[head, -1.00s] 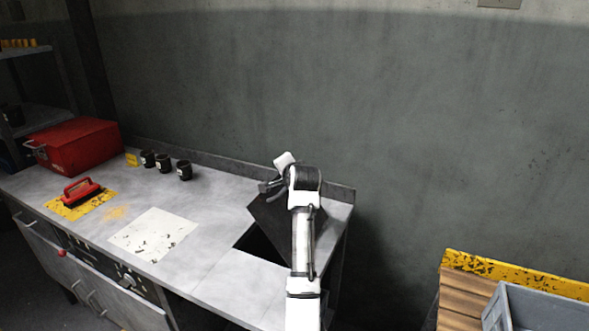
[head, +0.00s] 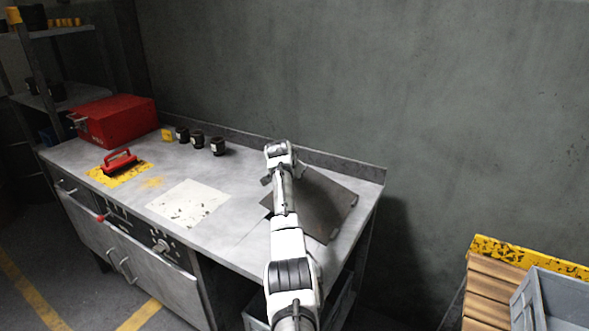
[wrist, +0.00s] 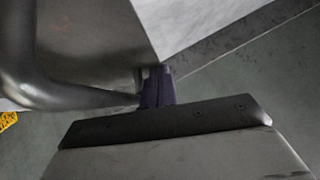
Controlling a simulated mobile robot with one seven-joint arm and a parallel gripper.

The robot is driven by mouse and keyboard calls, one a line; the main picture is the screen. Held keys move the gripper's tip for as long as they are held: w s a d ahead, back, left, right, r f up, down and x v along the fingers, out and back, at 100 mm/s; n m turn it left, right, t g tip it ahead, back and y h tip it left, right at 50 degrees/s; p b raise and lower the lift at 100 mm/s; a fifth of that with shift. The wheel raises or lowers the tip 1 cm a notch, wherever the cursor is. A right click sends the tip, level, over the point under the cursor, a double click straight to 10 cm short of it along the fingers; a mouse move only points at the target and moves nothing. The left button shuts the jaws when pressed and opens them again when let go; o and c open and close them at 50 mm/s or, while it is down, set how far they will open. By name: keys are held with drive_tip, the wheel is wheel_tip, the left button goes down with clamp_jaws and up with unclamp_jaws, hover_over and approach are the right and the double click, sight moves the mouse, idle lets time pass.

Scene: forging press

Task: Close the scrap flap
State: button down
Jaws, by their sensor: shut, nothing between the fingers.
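The scrap flap (head: 318,204) is a dark grey plate at the right end of the workbench in the head view. It covers most of the bench opening, and a small dark patch shows at its left edge. I cannot tell whether it lies fully flat. My gripper (head: 267,181) is at the flap's left side, partly hidden by my wrist. In the wrist view my gripper's dark fingers (wrist: 156,88) are together and empty, close to a grey surface that looks like the flap (wrist: 95,35). I cannot tell whether they touch it.
The workbench (head: 235,165) holds a red toolbox (head: 118,122), a red-handled tool (head: 119,161), a pale sheet (head: 188,204) and several dark cups (head: 197,139) left of the flap. A low wall lip (head: 345,170) runs behind. A grey crate (head: 555,300) stands at the lower right.

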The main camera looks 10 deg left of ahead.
drive_tip(key=shift+w+a+f+h, duration=0.1)
drive_tip(key=shift+a+f+h, duration=0.15)
drive_tip(key=shift+f, duration=0.25)
drive_tip(key=shift+w+a+f+b, duration=0.1)
drive_tip(key=shift+a+f+b, duration=0.05)
drive_tip(key=shift+f+b, duration=0.5)
drive_tip(key=shift+w+a+f+b, duration=0.15)
drive_tip(key=shift+f+b, duration=0.3)
drive_tip(key=shift+f, duration=0.3)
drive_tip(key=shift+s, duration=0.1)
